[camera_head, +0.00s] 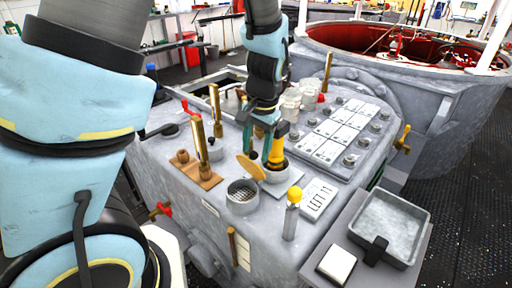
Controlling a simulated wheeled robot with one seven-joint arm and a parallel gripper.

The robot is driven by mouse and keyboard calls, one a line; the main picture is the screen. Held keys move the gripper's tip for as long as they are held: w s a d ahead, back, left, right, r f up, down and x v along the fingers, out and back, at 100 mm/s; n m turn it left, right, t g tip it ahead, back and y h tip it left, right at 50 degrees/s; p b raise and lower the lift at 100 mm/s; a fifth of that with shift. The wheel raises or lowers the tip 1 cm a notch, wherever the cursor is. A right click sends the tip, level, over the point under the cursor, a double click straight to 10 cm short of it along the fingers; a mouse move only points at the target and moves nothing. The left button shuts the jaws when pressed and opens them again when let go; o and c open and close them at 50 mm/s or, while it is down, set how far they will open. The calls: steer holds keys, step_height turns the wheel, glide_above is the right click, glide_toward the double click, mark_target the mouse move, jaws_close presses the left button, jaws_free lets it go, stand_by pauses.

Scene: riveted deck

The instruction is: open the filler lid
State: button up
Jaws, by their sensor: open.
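My gripper (264,150) points down over the middle of the grey console, its two teal fingers apart. A tan round disc (249,168), which looks like the filler lid, stands tilted just below the left finger. I cannot tell whether the fingers touch the disc or the yellow piece. The hinge is not clear, and my gripper hides part of this area.
In front are an open round cup with a grid (242,199) and a yellow-knobbed post (293,202). Brass levers (216,110) stand to the left, a panel of white labels and knobs (340,132) to the right. A grey tray (421,233) is at front right.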

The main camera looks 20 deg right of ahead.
steer(key=shift+f, duration=0.1)
steer(key=shift+c, duration=0.4)
jaws_close()
stand_by(1.0)
